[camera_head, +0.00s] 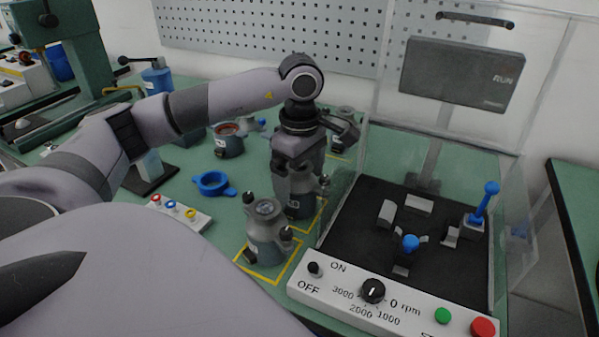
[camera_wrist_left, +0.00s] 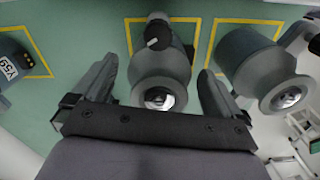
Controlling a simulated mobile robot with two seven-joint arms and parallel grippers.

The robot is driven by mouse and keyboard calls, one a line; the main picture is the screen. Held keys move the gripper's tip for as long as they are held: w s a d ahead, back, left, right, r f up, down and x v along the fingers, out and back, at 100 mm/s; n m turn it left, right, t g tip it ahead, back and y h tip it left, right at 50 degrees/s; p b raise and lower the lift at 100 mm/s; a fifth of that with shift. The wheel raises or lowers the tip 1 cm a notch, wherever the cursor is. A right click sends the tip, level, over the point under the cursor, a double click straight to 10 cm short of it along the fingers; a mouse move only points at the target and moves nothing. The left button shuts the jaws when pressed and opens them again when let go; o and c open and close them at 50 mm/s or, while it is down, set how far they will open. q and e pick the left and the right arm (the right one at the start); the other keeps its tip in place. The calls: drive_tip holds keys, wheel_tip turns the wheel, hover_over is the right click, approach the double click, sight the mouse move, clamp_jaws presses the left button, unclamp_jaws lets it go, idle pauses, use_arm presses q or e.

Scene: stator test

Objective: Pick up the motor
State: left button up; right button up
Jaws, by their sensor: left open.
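Several grey motors stand upright in yellow-outlined squares on the green table. My left gripper (camera_head: 297,184) is open and points down over the middle motor (camera_head: 302,207), which it partly hides in the head view. In the left wrist view, this motor (camera_wrist_left: 160,70) lies between the two spread fingers of the gripper (camera_wrist_left: 158,88), with a visible gap on each side. A second motor (camera_head: 265,238) stands in front of it, nearer the head camera. Another motor (camera_head: 345,125) stands behind the gripper. Neighbouring motors show at the right (camera_wrist_left: 255,62) and left edge (camera_wrist_left: 10,68) of the wrist view. My right gripper is not in view.
A clear-walled test box with a black floor (camera_head: 375,265) and blue-knobbed clamps stands close to the right. Its control panel (camera_head: 375,305) is in front. A blue ring (camera_head: 213,183) and a white button strip (camera_head: 179,213) lie to the left. A green press (camera_head: 70,60) stands at the back left.

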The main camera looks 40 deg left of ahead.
use_arm(q)
drive_tip(key=shift+f, duration=0.15)
drive_tip(key=c, duration=1.5)
drive_tip(key=shift+c, duration=1.1)
